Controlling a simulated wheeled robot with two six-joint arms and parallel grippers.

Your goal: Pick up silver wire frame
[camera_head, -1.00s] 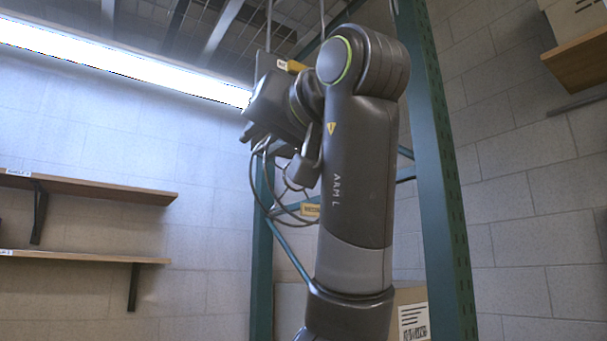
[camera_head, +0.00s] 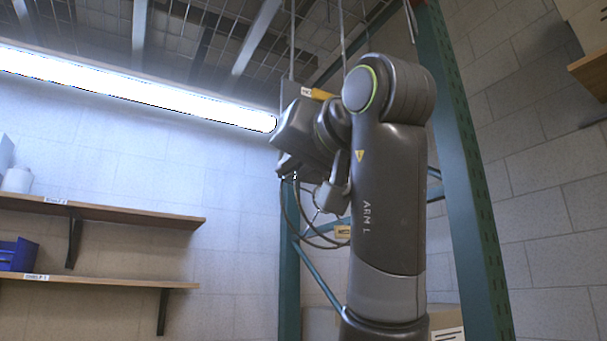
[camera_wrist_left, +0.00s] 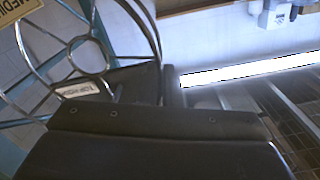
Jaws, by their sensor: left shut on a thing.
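The silver wire frame, made of thin curved rods and rings, hangs below my left gripper in the head view (camera_head: 312,238). It fills the left of the left wrist view (camera_wrist_left: 107,70), with a small ring joined to larger curved rods. My left gripper (camera_head: 286,168) is raised high and shut on the frame's edge. Its fingertips are small and partly hidden in the head view. My left arm covers part of the frame's right side. My right gripper is not in view.
A teal rack post (camera_head: 462,170) stands just right of my arm, with another post (camera_head: 290,290) behind the frame. Wall shelves (camera_head: 110,212) are at the left, holding a blue bin (camera_head: 18,255) and white bottle (camera_head: 17,180). A bright light tube (camera_head: 140,90) runs above.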

